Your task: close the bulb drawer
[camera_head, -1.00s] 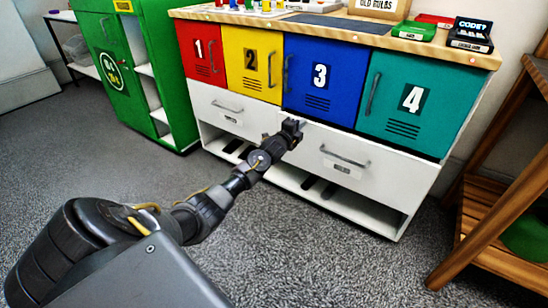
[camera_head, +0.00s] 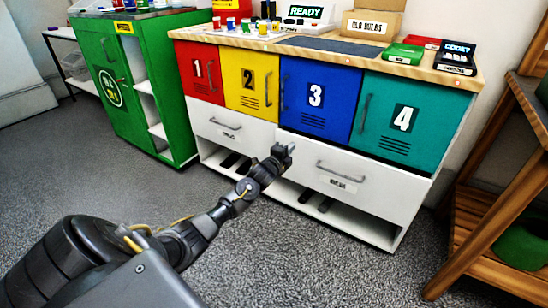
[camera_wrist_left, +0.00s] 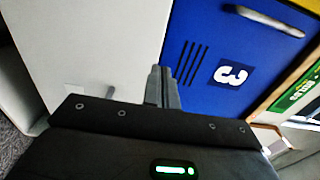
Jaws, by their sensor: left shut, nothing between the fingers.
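The cabinet has two white drawers under its coloured doors. The right white drawer (camera_head: 385,185) has a grey bar handle (camera_head: 340,171) and a small label (camera_head: 337,183) that is too small to read surely. The left white drawer (camera_head: 205,117) has a similar handle and label. My left gripper (camera_head: 284,150) is shut and empty, in front of the right drawer's left end. In the left wrist view its shut fingers (camera_wrist_left: 160,86) overlap the white drawer front (camera_wrist_left: 85,40) beside blue door 3 (camera_wrist_left: 205,75). Contact cannot be told. My right gripper is out of view.
A green cabinet (camera_head: 115,85) stands at the left and a wooden rack (camera_head: 475,215) at the right. The worktop (camera_head: 470,85) carries bottles, boxes and a READY sign (camera_head: 305,12). Grey floor (camera_head: 290,265) in front of the cabinet is clear.

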